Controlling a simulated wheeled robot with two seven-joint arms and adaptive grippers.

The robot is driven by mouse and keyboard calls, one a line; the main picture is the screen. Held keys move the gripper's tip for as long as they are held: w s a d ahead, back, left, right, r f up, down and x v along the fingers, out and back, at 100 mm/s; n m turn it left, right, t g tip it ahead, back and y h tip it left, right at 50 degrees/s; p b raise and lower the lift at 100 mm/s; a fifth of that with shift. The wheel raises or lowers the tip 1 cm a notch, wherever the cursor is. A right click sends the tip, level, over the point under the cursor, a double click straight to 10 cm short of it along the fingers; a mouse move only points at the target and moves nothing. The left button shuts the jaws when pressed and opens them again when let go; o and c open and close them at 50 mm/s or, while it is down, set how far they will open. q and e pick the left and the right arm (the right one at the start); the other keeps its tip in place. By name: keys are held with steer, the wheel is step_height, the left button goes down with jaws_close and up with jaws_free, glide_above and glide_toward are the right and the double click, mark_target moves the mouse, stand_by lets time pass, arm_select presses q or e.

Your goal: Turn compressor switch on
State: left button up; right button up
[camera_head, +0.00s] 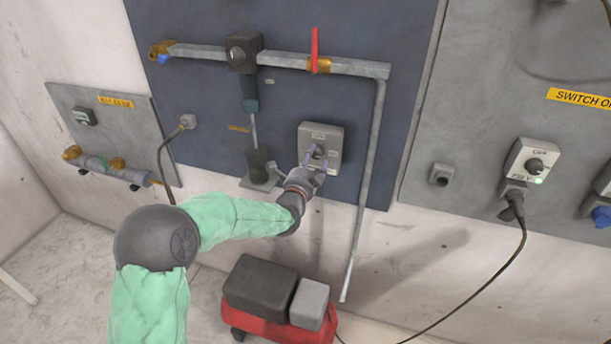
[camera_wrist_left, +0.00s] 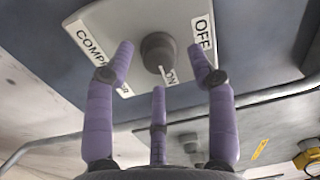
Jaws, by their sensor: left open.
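The compressor switch is a light grey box (camera_head: 333,135) on the blue-grey wall panel, with a dark round knob (camera_wrist_left: 158,50) in its middle. In the left wrist view the box carries white labels, one partly hidden and starting "COMP", one reading "OFF", and "ON" partly behind the knob. My left gripper (camera_head: 315,160) is right in front of the box. Its purple fingers (camera_wrist_left: 160,60) are open, with two tips on either side of the knob and a third below it in the picture. I cannot tell whether any fingertip touches the knob. My right gripper is not in view.
Grey pipes (camera_head: 368,180) with a red-handled valve (camera_head: 314,50) run above and right of the box. A red cart (camera_head: 245,318) with grey boxes stands below. At right, another switch (camera_head: 532,162) has a green light and a hanging cable.

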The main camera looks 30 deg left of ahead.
arm_select(q)
steer(key=v, duration=1)
stand_by(0.3)
steer(key=s+d+f+n+g+h, duration=0.1)
steer(key=d+f+n+g+h, duration=0.4)
steer(key=f, duration=0.8)
steer(key=s+d+f+n+g, duration=0.25)
steer(key=d+f, duration=0.55)
steer(key=f, duration=0.6)
steer(key=s+d+f+n+g+h, duration=0.1)
steer(key=s+d+f+n+g, duration=0.3)
steer(key=s+f, duration=0.4)
steer(key=s+d+f+n+g+h, duration=0.2)
steer(key=s+d+f+n+g, duration=0.2)
steer(key=s+d+f, duration=0.5)
steer(key=s+g, duration=0.2)
steer(key=shift+s+f+n, duration=0.2)
steer(key=shift+s+n, duration=0.15)
